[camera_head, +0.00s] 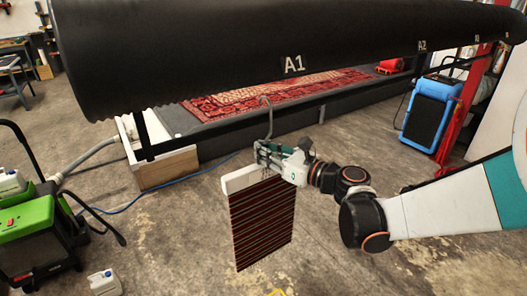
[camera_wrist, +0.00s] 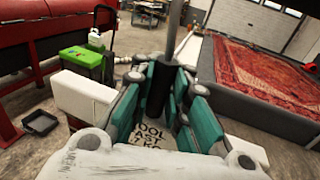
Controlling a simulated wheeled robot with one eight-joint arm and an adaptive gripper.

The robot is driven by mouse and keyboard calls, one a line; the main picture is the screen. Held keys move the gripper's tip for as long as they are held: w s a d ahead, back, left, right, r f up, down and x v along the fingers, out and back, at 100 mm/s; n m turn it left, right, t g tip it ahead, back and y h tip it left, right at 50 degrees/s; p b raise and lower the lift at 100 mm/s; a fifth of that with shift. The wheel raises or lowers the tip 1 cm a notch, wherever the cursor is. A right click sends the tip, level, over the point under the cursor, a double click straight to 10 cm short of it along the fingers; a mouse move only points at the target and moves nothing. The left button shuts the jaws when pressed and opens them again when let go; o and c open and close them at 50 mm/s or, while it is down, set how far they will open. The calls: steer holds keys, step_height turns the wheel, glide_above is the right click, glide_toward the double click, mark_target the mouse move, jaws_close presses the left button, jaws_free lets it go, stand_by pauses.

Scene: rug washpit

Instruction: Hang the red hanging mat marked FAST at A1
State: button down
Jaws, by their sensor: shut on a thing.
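The hanging mat (camera_head: 262,225) has dark red and black stripes and hangs upright from a white bar (camera_head: 239,180) with a grey hook (camera_head: 265,108) on top. My gripper (camera_head: 272,155) is shut on the stem between bar and hook; the wrist view shows the fingers (camera_wrist: 165,95) around a black sleeve (camera_wrist: 160,85). A round tag (camera_wrist: 155,138) below the fingers partly reads "OOL", "AST"; the rest is hidden. The label A1 (camera_head: 293,64) is on a thick black horizontal roller (camera_head: 200,50). The hook is below the roller and appears clear of it.
A patterned red rug (camera_head: 270,95) lies on a low grey platform behind. A2 (camera_head: 422,46) is further right on the roller. A green machine (camera_head: 30,235) and white jug (camera_head: 104,282) stand at left, a blue-framed unit (camera_head: 430,112) at right. The foreground floor is mostly clear.

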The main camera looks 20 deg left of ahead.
steer(key=shift+f+b, duration=1.25)
steer(key=shift+f, duration=0.35)
steer(key=c, duration=1.5)
jaws_free()
steer(key=s+d+f+n+h, duration=0.1)
steer(key=s+d+n+h, duration=0.4)
steer(key=d, duration=0.7)
steer(key=s+d+f+n+h, duration=0.2)
steer(key=s+d+n+h, duration=0.3)
steer(key=s+d+n, duration=0.5)
steer(key=s+d+f+n+h, duration=0.1)
steer(key=s+d+n+h, duration=0.5)
steer(key=d, duration=0.9)
steer(key=shift+s+d+f+n, duration=0.15)
steer(key=shift+s+n, duration=0.25)
steer(key=shift+s, duration=0.25)
steer(key=shift+s+f+n, duration=0.15)
steer(key=shift+s+n, duration=0.25)
steer(key=shift+s, duration=0.25)
